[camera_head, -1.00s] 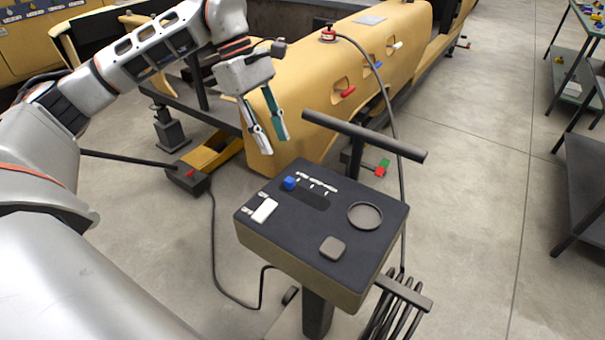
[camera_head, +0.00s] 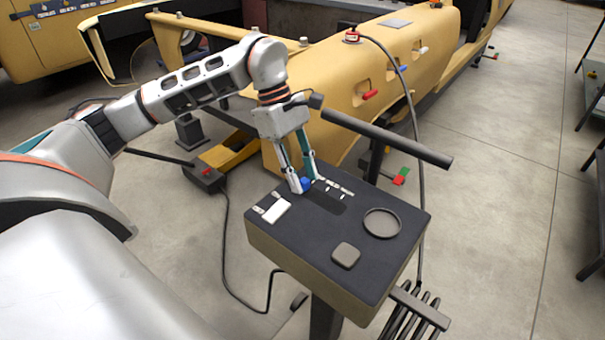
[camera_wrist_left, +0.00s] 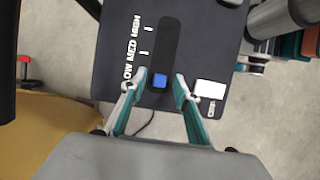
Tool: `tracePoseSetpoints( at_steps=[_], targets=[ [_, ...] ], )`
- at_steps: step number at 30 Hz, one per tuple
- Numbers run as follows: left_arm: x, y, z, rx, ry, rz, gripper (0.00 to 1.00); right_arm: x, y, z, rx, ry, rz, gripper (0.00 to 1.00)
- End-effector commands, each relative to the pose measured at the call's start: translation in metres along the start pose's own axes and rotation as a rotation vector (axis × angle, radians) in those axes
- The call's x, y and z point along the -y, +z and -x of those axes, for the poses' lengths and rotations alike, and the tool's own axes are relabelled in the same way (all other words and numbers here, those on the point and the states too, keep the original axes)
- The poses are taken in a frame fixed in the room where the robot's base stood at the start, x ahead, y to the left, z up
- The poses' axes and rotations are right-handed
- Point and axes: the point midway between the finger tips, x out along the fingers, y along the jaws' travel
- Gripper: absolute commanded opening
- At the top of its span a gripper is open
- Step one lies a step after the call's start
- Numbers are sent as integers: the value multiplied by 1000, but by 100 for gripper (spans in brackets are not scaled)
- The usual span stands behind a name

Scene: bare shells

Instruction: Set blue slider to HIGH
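The blue slider knob (camera_head: 306,183) sits at the left end of a dark slot on the black-topped control box (camera_head: 310,255). In the left wrist view the knob (camera_wrist_left: 159,80) is at the slot's lower end, beside the LOW label; MED and HIGH follow up the slot (camera_wrist_left: 168,40). My left gripper (camera_head: 305,184) is down at the knob, one fingertip on each side. In the left wrist view the gripper's fingertips (camera_wrist_left: 159,81) are apart, with small gaps beside the knob. My right gripper is not clearly seen in either view.
The box top also carries a white switch (camera_head: 275,210), a grey square button (camera_head: 345,255) and a round dish-like recess (camera_head: 382,223). A dark bar (camera_head: 388,138) runs behind the box. A yellow machine body (camera_head: 350,90) stands beyond, with open floor at right.

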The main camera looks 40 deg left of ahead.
Motion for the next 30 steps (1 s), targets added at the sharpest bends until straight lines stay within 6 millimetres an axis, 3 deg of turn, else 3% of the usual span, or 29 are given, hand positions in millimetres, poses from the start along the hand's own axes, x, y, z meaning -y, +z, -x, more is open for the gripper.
tracePoseSetpoints(
  at_steps=[5,9,16,24,30],
  targets=[
    [0,0,0,0,0,0,31,0,0,0,-1,0,0,40],
    [0,0,0,0,0,0,0,0,0,0,-1,0,0,40],
    [0,6,-1,1,0,-3,0,0,-3,1,-3,0,0,40],
    [0,61,-22,1,-2,-7,0,1,-14,7,-12,-6,-13,40],
    [0,78,-32,1,-1,0,0,4,-9,8,-1,-10,-17,40]
  ],
)
